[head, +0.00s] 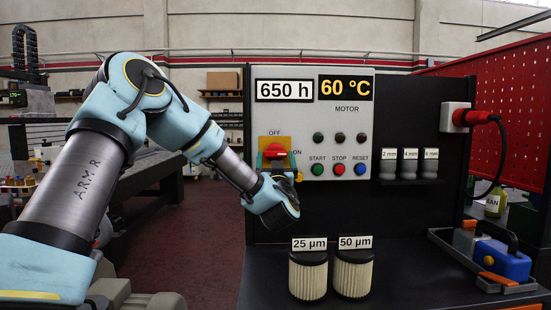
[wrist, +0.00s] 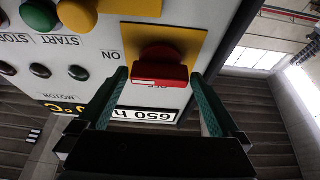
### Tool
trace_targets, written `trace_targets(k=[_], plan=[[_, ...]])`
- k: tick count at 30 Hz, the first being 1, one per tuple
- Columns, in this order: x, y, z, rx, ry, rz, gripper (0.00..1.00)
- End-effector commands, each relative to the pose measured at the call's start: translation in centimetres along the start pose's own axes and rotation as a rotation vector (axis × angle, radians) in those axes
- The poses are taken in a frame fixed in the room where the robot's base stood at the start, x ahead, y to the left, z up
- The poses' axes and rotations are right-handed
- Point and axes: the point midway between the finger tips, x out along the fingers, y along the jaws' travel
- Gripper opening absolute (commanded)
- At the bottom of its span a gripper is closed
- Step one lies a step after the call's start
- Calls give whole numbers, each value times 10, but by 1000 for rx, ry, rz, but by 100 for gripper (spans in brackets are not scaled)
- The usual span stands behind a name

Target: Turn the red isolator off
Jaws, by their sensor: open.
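The red isolator (head: 275,151) is a rotary handle on a yellow plate on the grey control panel, with OFF printed above it and ON to its right. In the wrist view the red handle (wrist: 158,66) appears upside down. Its bar lies crosswise, and a white mark is on the half toward ON. My gripper (head: 277,160) is at the isolator, and its teal fingers partly hide the plate. In the wrist view my gripper (wrist: 160,76) is open, one finger on each side of the handle. A small gap shows at each side.
Green START (head: 317,170), red STOP (head: 338,170) and blue RESET buttons sit right of the isolator, with lamps above. Two filters (head: 307,275) stand on the table below.

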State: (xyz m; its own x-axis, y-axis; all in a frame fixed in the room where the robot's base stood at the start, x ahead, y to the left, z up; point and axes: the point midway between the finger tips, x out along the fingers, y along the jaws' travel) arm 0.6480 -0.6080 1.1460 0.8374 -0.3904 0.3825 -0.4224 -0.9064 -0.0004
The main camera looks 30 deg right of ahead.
Motion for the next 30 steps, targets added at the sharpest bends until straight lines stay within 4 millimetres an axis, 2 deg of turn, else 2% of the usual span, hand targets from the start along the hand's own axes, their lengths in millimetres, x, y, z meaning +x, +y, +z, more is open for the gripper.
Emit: trace_targets(k=[2, 19, 30], plan=[[0, 0, 0, 0, 0, 0, 99], [0, 0, 0, 0, 0, 0, 35], [-2, 1, 2, -58, 2, -24, 34]])
